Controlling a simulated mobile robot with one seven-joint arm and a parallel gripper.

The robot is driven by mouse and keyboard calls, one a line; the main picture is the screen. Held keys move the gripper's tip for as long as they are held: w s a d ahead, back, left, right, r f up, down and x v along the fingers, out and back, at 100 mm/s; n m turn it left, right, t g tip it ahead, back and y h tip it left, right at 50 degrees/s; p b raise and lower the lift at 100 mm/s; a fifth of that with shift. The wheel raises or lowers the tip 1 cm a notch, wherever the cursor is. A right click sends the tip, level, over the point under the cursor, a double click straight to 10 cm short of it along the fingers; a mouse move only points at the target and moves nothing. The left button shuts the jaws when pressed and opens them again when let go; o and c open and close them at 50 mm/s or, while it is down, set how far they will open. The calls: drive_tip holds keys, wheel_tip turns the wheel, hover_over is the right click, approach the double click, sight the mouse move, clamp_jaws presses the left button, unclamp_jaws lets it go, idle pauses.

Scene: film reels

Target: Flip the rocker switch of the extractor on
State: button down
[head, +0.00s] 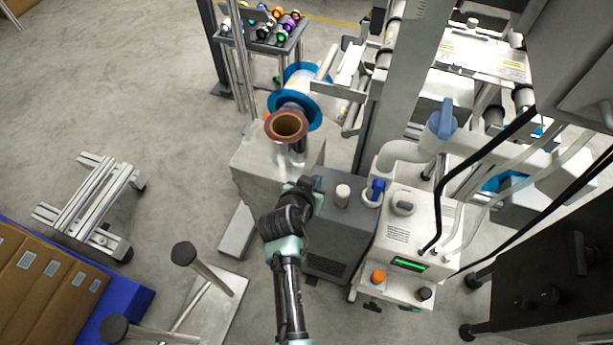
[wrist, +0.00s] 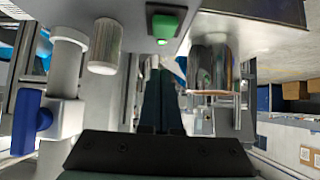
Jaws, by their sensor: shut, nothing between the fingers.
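The extractor is a dark grey box (head: 337,228) with a white cap (head: 343,192) on top, just right of my gripper (head: 316,186) in the head view. In the wrist view its grey face (wrist: 262,30) runs along the top, with a small green rocker switch (wrist: 166,26) set in it. My gripper (wrist: 158,72) is shut and empty, its dark fingers together and pointing toward the area of the switch. The fingertips lie just below the switch in that picture; I cannot tell whether they touch it. The switch is hidden in the head view.
A white machine (head: 411,230) with a green display stands right of the extractor. A blue valve handle (wrist: 30,115) and a white cap (wrist: 105,46) are left of my fingers in the wrist view. A film reel (head: 303,85) stands behind. Open floor (head: 170,130) lies left.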

drive_tip(key=s+a+r+p, duration=0.1)
drive_tip(key=s+r, duration=0.4)
drive_tip(key=r, duration=0.4)
drive_tip(key=shift+s+a+r+p, duration=0.2)
drive_tip(key=shift+a+p, duration=0.15)
drive_tip(key=shift+p, duration=0.05)
drive_tip(key=w+r+t+y+p, duration=0.1)
drive_tip(key=w+r+t+p, duration=0.15)
drive_tip(key=r, duration=1.05)
drive_tip(key=w+r+n+t+p, duration=0.15)
drive_tip(key=r+t, duration=0.25)
drive_tip(key=r, duration=1)
drive_tip(key=w+r+t+y+p, duration=0.1)
drive_tip(key=w+r+t, duration=0.15)
drive_tip(key=r, duration=1.05)
drive_tip(key=s+r+t+p, duration=0.1)
drive_tip(key=s+r+t, duration=0.2)
drive_tip(key=r, duration=0.7)
drive_tip(key=s+r+n+t+p, duration=0.1)
drive_tip(key=s+r+t, duration=0.1)
drive_tip(key=s+r, duration=0.6)
drive_tip(key=s+r+n+t+y+p, duration=0.1)
drive_tip(key=s+r+t, duration=0.2)
drive_tip(key=r, duration=0.9)
drive_tip(key=shift+s+d+r+t+p, duration=0.25)
drive_tip(key=shift+s+r+t+p, duration=0.05)
drive_tip(key=shift+s, duration=0.9)
